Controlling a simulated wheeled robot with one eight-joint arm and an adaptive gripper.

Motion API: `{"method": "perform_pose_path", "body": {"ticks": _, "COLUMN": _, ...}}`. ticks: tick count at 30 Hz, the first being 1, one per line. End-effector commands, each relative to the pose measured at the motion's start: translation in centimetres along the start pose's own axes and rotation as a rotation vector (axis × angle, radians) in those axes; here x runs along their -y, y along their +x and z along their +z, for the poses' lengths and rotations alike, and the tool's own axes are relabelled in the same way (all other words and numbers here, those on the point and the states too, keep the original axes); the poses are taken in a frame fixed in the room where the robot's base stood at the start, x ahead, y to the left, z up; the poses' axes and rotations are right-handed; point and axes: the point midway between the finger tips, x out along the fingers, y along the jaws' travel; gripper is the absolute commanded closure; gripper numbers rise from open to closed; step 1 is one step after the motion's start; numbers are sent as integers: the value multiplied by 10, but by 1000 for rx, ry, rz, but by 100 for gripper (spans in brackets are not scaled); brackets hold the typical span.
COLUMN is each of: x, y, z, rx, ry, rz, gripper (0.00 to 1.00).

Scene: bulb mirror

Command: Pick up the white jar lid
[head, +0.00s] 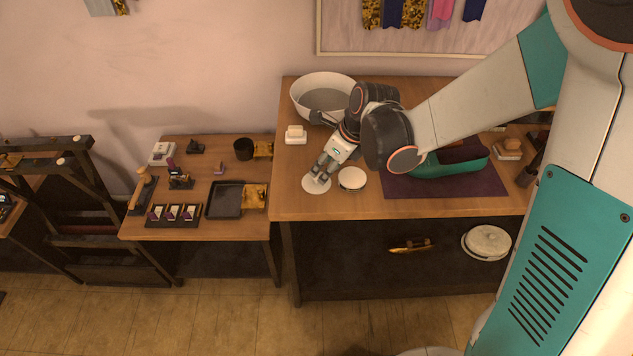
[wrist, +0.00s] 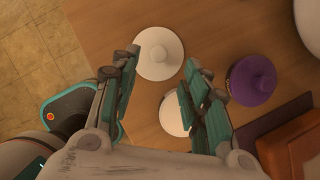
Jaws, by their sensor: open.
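A white round lid with a small central knob (wrist: 159,53) lies flat on the wooden table in the wrist view, just beyond my fingertips. A flat white disc (head: 316,186), seemingly the same lid, shows at the fingertips in the head view. A second white round piece (wrist: 172,116) lies between and below my fingers, partly hidden by the right finger. A white round piece with a dark rim (head: 352,178) lies right of the disc in the head view. My gripper (head: 320,172) is open and empty above the table; its spread fingers (wrist: 158,75) show in the wrist view.
A white bowl (head: 308,103) and a white block-like dish (head: 296,136) stand behind. A purple mat (head: 400,187) with a teal object (head: 455,168) lies to the right. The table's front edge is near.

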Motion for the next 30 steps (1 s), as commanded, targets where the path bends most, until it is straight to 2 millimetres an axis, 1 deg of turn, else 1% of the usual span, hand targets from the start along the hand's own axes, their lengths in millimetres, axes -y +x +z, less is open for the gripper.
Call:
{"method": "perform_pose_path", "body": {"ticks": 5, "x": -2, "y": 20, "z": 2, "rx": 0, "ry": -2, "rz": 0, "gripper": 58}}
{"method": "perform_pose_path", "body": {"ticks": 9, "x": -3, "y": 41, "z": 5, "rx": 0, "ry": -1, "rz": 0, "gripper": 58}}
{"method": "perform_pose_path", "body": {"ticks": 11, "x": -3, "y": 47, "z": 5, "rx": 0, "ry": -1, "rz": 0, "gripper": 58}}
{"method": "perform_pose_path", "body": {"ticks": 14, "x": -3, "y": 51, "z": 5, "rx": 0, "ry": 0, "rz": -1, "gripper": 58}}
{"method": "perform_pose_path", "body": {"ticks": 19, "x": -3, "y": 50, "z": 6, "rx": 0, "ry": 0, "rz": -1, "gripper": 58}}
{"method": "perform_pose_path", "body": {"ticks": 20, "x": -3, "y": 50, "z": 6, "rx": 0, "ry": 0, "rz": -1, "gripper": 64}}
{"method": "perform_pose_path", "body": {"ticks": 21, "x": -3, "y": 50, "z": 6, "rx": 0, "ry": 0, "rz": -1, "gripper": 74}}
{"method": "perform_pose_path", "body": {"ticks": 23, "x": -3, "y": 50, "z": 6, "rx": 0, "ry": 0, "rz": -1, "gripper": 87}}
{"method": "perform_pose_path", "body": {"ticks": 24, "x": -3, "y": 50, "z": 6, "rx": 0, "ry": 0, "rz": -1, "gripper": 96}}
{"method": "perform_pose_path", "body": {"ticks": 25, "x": -3, "y": 50, "z": 6, "rx": 0, "ry": 0, "rz": -1, "gripper": 98}}
{"method": "perform_pose_path", "body": {"ticks": 30, "x": -3, "y": 50, "z": 6, "rx": 0, "ry": 0, "rz": -1, "gripper": 98}}
